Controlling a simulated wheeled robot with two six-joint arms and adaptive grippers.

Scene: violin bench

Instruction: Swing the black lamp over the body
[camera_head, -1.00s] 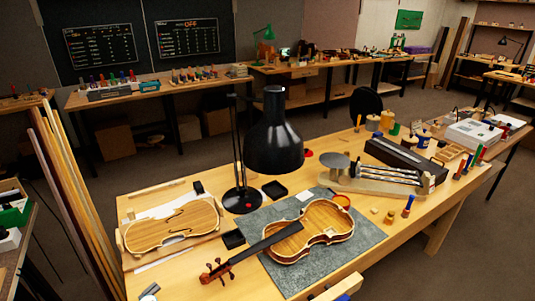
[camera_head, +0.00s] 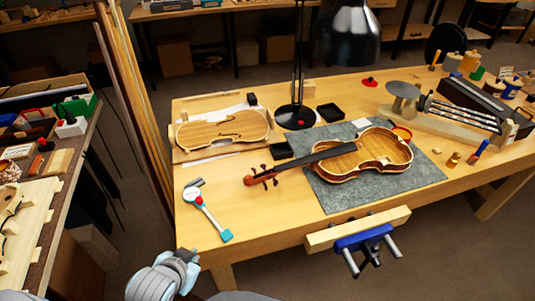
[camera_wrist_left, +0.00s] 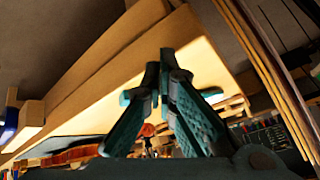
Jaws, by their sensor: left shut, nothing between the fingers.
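The black lamp (camera_head: 348,35) stands at the back of the bench, its shade partly cut by the top edge and its round base (camera_head: 295,118) behind the mat. The shade hangs above and behind the violin body (camera_head: 370,160), which lies on a grey mat (camera_head: 335,195) with its dark neck pointing left. My left gripper (camera_head: 182,265) is low at the bottom left, in front of the bench edge and far from the lamp. In the left wrist view its teal fingers (camera_wrist_left: 160,68) meet at the tips, with nothing between them. My right gripper is not in view.
A pale violin plate (camera_head: 222,128) lies in a cradle at the bench's left. A white and teal tool (camera_head: 205,212) lies near the front left corner. A blue vise (camera_head: 365,238) juts from the front edge. Small black trays (camera_head: 330,112) sit near the lamp base.

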